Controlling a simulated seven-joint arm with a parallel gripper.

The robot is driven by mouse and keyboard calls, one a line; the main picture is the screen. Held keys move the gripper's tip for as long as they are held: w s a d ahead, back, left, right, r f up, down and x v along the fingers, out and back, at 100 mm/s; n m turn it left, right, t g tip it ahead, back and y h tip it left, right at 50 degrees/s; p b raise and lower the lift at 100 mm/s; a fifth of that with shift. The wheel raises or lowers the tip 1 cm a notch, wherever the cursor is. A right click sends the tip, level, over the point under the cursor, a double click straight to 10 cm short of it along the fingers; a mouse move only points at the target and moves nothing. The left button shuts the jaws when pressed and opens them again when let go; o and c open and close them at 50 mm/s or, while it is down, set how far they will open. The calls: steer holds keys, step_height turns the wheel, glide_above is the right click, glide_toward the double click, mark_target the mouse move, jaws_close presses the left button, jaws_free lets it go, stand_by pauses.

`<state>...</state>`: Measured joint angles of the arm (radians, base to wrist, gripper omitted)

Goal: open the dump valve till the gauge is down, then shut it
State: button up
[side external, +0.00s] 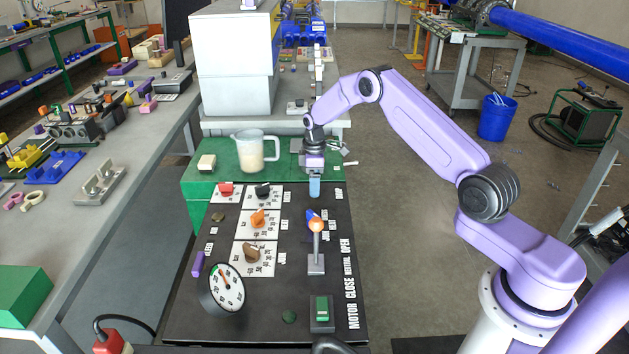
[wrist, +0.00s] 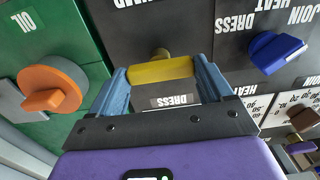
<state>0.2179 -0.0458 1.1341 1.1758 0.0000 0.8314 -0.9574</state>
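The dump valve handle looks to be the yellow bar (wrist: 160,70) on a brass stem, with a partly cut-off label above ending in "UMP". My gripper (wrist: 160,76) has one blue finger at each end of this bar. The fingers stand apart; whether they press on it or only flank it is unclear. In the side view my gripper (side external: 314,188) points down at the panel's far right part and hides the handle. The gauge (side external: 226,288) is a round white dial at the panel's near left; its red pointer leans up and left, and its numbers are too small to read.
An orange knob (wrist: 54,88) on the green box and a blue selector (wrist: 275,52) flank my gripper. An upright lever with an orange ball (side external: 317,226) stands nearer on the black panel. A clear jug (side external: 257,151) sits on the green box (side external: 200,178).

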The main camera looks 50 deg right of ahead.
steer(key=m, duration=0.3)
steer(key=shift+m, duration=0.4)
steer(key=m, duration=0.4)
steer(key=shift+m, duration=0.3)
steer(key=m, duration=0.4)
steer(key=shift+m, duration=2.3)
steer(key=o, duration=1)
steer(key=shift+c, duration=0.2)
